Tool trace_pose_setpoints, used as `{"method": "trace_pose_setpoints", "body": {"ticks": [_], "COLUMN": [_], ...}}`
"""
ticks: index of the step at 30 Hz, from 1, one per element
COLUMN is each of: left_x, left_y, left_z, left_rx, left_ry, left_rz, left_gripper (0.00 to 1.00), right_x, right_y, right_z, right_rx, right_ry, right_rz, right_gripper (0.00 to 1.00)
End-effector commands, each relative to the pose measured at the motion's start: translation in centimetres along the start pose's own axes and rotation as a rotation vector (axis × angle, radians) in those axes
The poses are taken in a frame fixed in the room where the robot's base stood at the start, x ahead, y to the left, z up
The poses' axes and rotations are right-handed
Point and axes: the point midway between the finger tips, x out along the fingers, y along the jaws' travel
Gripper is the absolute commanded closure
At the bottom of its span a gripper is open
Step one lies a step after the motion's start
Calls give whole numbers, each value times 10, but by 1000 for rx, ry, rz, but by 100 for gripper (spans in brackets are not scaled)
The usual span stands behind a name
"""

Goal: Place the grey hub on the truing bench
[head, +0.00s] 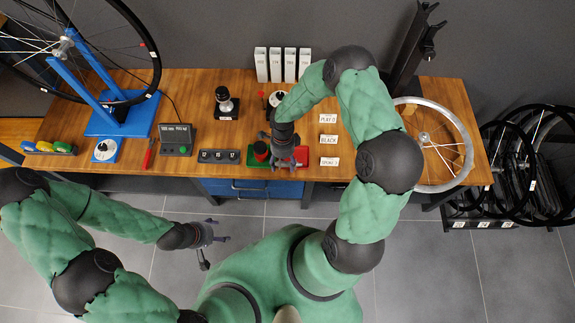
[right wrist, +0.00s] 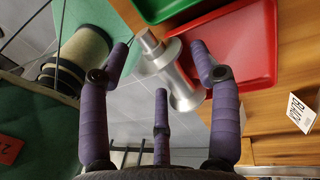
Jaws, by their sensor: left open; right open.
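A shiny grey hub (right wrist: 178,78) with a narrower stub end shows in the right wrist view, between the spread purple fingers of my right gripper (right wrist: 163,62). The fingers are open; I cannot tell whether any touches it. In the head view my right gripper (head: 285,157) is over the front of the wooden bench, by the red tray (head: 301,156), and hides the hub. My left gripper (head: 212,236) is open and empty, over the floor in front of the bench. A blue stand (head: 118,122) holding a spoked wheel stands at the bench's left; I cannot tell whether it is the truing bench.
A green tray (right wrist: 166,8) adjoins the red tray (right wrist: 262,40). White label cards (head: 328,140) stand to their right. A grey control box (head: 176,139) and a dark block with numbered displays (head: 219,156) lie to the left.

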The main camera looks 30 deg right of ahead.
Motion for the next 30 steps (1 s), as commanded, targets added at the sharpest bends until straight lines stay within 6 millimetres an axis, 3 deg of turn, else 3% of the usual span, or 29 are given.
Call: {"method": "trace_pose_setpoints", "body": {"ticks": [7, 8, 14, 24, 30], "left_x": [1, 1, 1, 0, -7], "left_y": [0, 0, 0, 0, 2], "left_z": [0, 0, 0, 0, 0], "left_rx": [0, 0, 0, 0, 0], "left_ry": [0, 0, 0, 0, 0], "left_rz": [0, 0, 0, 0, 0], "left_gripper": [33, 33, 33, 33, 33], "right_x": [2, 2, 2, 1, -12], "right_y": [-1, -1, -1, 0, 2], "right_z": [0, 0, 0, 0, 0], "right_rx": [1, 1, 1, 1, 1], "right_ry": [-1, -1, -1, -1, -1], "right_rz": [-2, -2, -2, -2, -4], "right_gripper": [37, 43, 99, 100, 100]}}
